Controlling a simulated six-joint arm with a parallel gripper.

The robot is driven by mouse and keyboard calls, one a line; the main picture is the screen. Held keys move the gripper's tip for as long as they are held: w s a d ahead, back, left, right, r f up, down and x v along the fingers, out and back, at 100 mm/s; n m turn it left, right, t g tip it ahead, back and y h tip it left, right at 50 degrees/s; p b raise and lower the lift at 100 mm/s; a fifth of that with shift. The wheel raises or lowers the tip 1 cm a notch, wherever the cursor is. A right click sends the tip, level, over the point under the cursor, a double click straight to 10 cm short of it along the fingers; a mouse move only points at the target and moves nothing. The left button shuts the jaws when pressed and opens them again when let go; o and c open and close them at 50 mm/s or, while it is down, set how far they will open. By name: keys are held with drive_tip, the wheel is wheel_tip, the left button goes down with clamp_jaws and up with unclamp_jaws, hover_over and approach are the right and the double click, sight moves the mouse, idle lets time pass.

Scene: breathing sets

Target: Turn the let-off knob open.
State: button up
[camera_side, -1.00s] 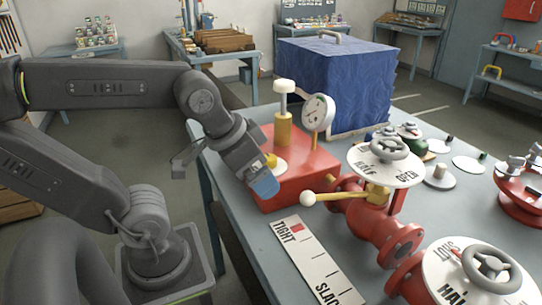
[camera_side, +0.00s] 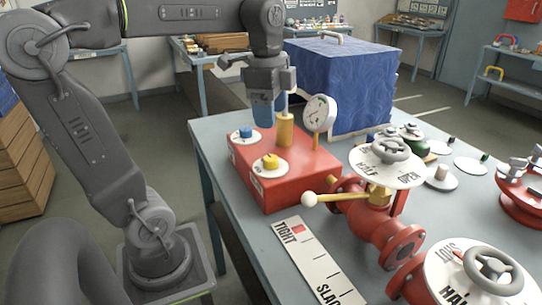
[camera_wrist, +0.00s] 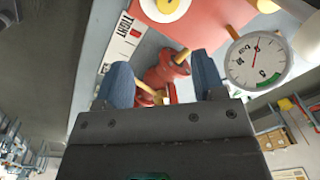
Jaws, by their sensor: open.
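A red box (camera_side: 305,172) on the bench carries two knobs on white discs: a blue knob (camera_side: 246,132) at its back left and a yellow knob (camera_side: 270,161) nearer the front. The disc markings are too small to read, so I cannot tell which knob is the let-off. My gripper (camera_side: 265,120) points down above the back of the box, right of the blue knob and beside the brass post (camera_side: 285,130). In the wrist view its blue fingers (camera_wrist: 162,78) are apart with nothing held between them. The yellow knob's disc (camera_wrist: 166,8) shows at the top edge there.
A TIGHT–SLACK scale (camera_side: 312,262) lies in front. Red valve pipework with a handwheel (camera_side: 390,148) stands right. A blue covered box (camera_side: 345,80) is behind.

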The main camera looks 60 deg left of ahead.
sight(271, 158)
drive_tip(key=f, duration=0.4)
drive_tip(key=a+f+m, duration=0.1)
drive_tip(key=f, duration=0.3)
drive_tip(key=w+a+f+m+g, duration=0.1)
drive_tip(key=f, duration=0.3)
drive_tip(key=shift+a+f, duration=0.15)
drive_tip(key=shift+f, duration=0.2)
drive_tip(key=shift+c, duration=0.2)
drive_tip(key=c, duration=0.9)
